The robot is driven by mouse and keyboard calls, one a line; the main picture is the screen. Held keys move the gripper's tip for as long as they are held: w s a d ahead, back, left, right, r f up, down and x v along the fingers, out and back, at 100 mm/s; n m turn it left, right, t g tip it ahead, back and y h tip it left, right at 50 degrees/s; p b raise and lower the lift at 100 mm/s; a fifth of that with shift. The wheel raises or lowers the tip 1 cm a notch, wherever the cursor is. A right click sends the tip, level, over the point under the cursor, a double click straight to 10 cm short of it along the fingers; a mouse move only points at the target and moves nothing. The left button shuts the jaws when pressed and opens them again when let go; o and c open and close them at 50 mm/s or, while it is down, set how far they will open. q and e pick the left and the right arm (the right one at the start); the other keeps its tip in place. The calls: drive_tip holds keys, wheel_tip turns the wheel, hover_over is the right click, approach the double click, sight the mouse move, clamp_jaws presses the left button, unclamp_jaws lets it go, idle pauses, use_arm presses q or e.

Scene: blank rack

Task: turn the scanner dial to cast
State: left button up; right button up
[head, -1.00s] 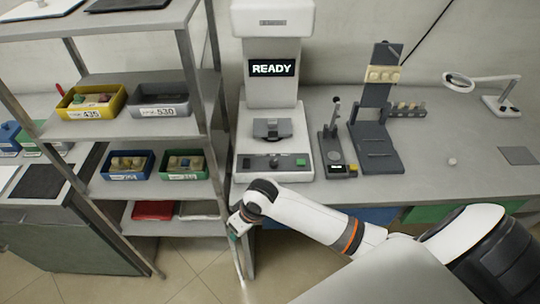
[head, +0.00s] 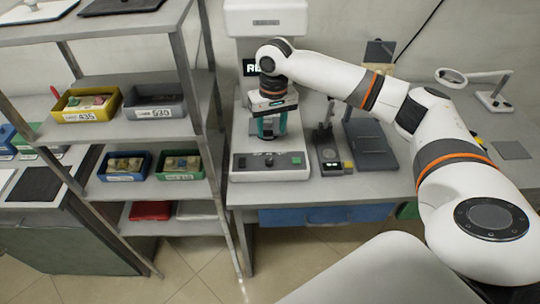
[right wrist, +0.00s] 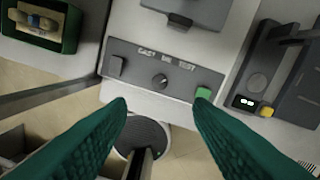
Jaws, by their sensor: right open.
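The scanner (head: 243,174) is a white machine at the back middle, with a grey front panel. The small dark dial (head: 269,160) sits mid-panel; the right wrist view shows the dial (right wrist: 160,81) below a row of labels, "CAST" at the left and "TEST" at the right. I cannot tell surely which label its pointer faces. My right gripper (head: 268,132) points down in front of the scanner, above the panel. Its green fingertips (right wrist: 162,103) are open, apart and empty, with the dial between and just beyond them in the picture. My left gripper is not in view.
A green button (right wrist: 203,94) lies right of the dial, near the right fingertip in the picture, and a dark switch (right wrist: 117,66) lies left. A rack (head: 190,90) with several bins stands left. A small dark device (head: 329,150) stands close right of the scanner.

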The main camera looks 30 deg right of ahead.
sight(269, 160)
drive_tip(key=f, duration=0.4)
drive_tip(key=f+p, duration=0.1)
drive_tip(key=f, duration=0.7)
drive_tip(key=shift+w+a, duration=0.1)
drive_tip(key=shift+a, duration=0.15)
drive_tip(key=shift+r, duration=0.1)
drive_tip(key=c, duration=1)
drive_tip(key=shift+r+n+p, duration=0.2)
drive_tip(key=shift+n+p, duration=1.2)
drive_tip(key=shift+p, duration=0.25)
drive_tip(key=shift+n+p, duration=0.55)
drive_tip(key=shift+n, duration=0.35)
drive_tip(key=n+p, duration=0.1)
drive_tip(key=n, duration=0.1)
drive_tip(key=shift+n, duration=0.4)
drive_tip(key=n+p, duration=0.1)
drive_tip(key=n, duration=0.4)
drive_tip(key=shift+w+f+p, duration=0.1)
drive_tip(key=shift+p, duration=0.2)
drive_tip(key=n, duration=0.5)
drive_tip(key=shift+n, duration=0.3)
